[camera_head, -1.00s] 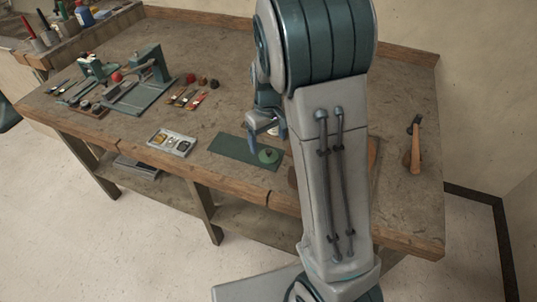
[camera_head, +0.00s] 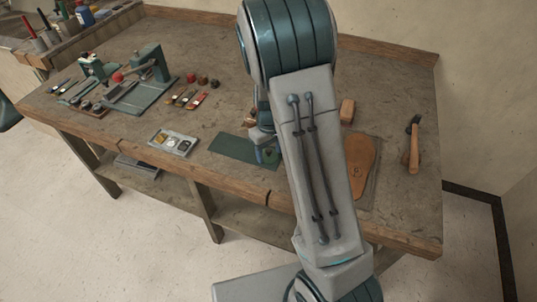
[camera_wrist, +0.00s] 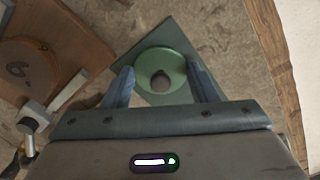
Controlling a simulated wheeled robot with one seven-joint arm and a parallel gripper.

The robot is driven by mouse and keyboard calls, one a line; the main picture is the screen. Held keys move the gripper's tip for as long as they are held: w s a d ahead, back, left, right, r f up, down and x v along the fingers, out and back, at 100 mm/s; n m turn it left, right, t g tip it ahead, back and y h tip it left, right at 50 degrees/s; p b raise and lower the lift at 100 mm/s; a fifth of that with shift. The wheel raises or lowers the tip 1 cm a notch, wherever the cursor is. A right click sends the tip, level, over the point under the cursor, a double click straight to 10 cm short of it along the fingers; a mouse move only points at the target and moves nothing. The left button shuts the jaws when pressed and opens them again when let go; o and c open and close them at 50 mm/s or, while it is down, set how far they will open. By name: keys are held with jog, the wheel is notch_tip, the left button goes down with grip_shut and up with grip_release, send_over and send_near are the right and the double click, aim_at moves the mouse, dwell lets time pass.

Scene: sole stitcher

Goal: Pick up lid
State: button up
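The lid (camera_wrist: 162,62) is a round green disc with a dark round knob (camera_wrist: 161,80) in its middle. It lies on a dark green mat (camera_wrist: 183,32), whose left part shows in the head view (camera_head: 232,148). My gripper (camera_wrist: 160,68) is open, with one blue finger on each side of the lid in the wrist view. Nothing is held, and I cannot tell how high the fingertips are above the mat. In the head view my gripper (camera_head: 265,153) is over the mat's right end, and my gripper and arm hide most of the lid.
A tan sole (camera_head: 360,162) lies on a board right of my arm, near a small brown block (camera_head: 347,110). A hammer (camera_head: 414,145) lies farther right. A tray of small parts (camera_head: 173,143) is left of the mat. The bench's front edge (camera_head: 232,185) is close.

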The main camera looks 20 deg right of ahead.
jog(key=shift+c, duration=1)
jog(key=shift+r, duration=0.1)
